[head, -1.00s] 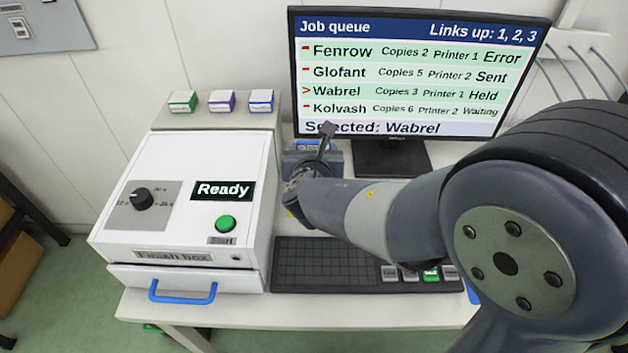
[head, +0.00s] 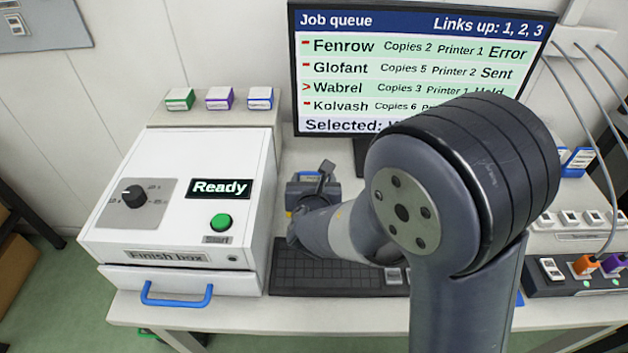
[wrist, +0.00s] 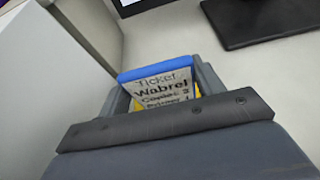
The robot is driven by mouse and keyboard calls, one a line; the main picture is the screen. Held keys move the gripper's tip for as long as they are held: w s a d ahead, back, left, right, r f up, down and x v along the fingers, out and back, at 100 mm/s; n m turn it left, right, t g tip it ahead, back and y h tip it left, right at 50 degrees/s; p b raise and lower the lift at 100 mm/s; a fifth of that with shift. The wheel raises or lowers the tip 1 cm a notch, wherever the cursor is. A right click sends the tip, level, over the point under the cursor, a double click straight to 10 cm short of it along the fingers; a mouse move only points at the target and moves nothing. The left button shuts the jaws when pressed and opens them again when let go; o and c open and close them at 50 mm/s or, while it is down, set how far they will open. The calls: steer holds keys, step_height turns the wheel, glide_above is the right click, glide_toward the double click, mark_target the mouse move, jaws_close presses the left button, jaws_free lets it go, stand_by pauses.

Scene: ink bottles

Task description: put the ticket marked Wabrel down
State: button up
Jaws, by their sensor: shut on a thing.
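The ticket marked Wabrel (wrist: 163,88) is between the jaws of my gripper (wrist: 165,97) in the wrist view. It has a blue top edge, a pale printed face and some yellow beside its lower part. Its lower text is partly hidden by my gripper. In the head view my gripper (head: 310,188) is over the desk between the finish box and the monitor, behind the keyboard. It is shut on the ticket. Whether the ticket touches the desk cannot be told.
The white finish box (head: 180,185) stands close left of my gripper. The monitor (head: 400,60) is behind, partly hidden by my arm. The keyboard (head: 310,281) lies in front. At right is a panel with plugged cables (head: 590,270). Bare desk shows beside the monitor foot (wrist: 262,22).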

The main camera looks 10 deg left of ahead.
steer(key=shift+f, duration=0.1)
steer(key=shift+f, duration=0.1)
steer(key=o, duration=1)
steer(key=shift+o, duration=0.2)
steer(key=shift+s+r, duration=0.1)
steer(key=shift+r, duration=0.25)
steer(key=p+v, duration=0.1)
steer(key=v, duration=1)
steer(key=shift+s, duration=0.4)
steer(key=shift+d, duration=0.1)
